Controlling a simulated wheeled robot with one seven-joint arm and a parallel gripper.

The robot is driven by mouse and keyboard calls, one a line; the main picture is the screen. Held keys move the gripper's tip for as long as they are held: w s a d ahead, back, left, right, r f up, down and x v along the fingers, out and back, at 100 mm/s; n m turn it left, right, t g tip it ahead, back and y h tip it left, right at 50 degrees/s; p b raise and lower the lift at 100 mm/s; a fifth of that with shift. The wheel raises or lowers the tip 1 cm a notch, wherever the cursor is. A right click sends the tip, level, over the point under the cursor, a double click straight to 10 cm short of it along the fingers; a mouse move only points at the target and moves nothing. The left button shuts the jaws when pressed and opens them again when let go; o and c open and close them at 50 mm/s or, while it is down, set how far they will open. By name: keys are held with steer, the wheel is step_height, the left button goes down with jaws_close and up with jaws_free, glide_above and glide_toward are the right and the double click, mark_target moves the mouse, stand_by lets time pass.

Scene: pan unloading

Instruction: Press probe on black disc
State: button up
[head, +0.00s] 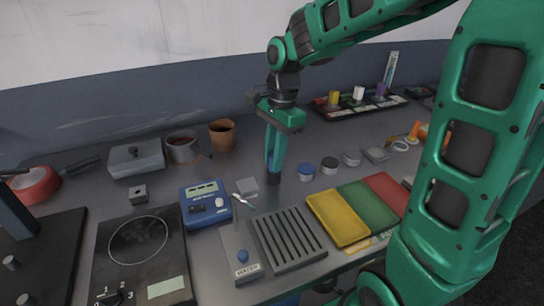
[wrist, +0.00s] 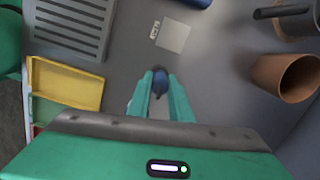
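My gripper (head: 273,176) points down over the middle of the table, with its two green fingers close together. It also shows in the wrist view (wrist: 160,76). Between the fingertips is a blue piece with a dark lower end, which looks like the probe (wrist: 160,85); the fingers appear shut on it. In the head view its dark end is low, near the tabletop; I cannot tell whether it touches. The black disc (head: 329,166) lies to the right of my gripper, between a blue disc (head: 306,173) and a grey disc (head: 352,158). The discs do not show in the wrist view.
A blue meter (head: 205,204) stands left of my gripper, beside a pale square pad (head: 247,187). A slotted grey rack (head: 288,239) and a yellow tray (head: 337,217) lie in front. A brown pot (head: 222,135) and a dark rack (head: 360,103) stand behind.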

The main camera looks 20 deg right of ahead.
mark_target(272, 157)
jaws_close()
steer(key=shift+r, duration=0.75)
steer(key=shift+r, duration=2.1)
steer(key=shift+d, duration=0.1)
steer(key=s+d+r, duration=0.2)
steer(key=d+r, duration=0.1)
steer(key=d, duration=1.3)
steer(key=shift+d+f, duration=0.15)
steer(key=shift+f, duration=2.6)
steer(key=shift+f, duration=0.4)
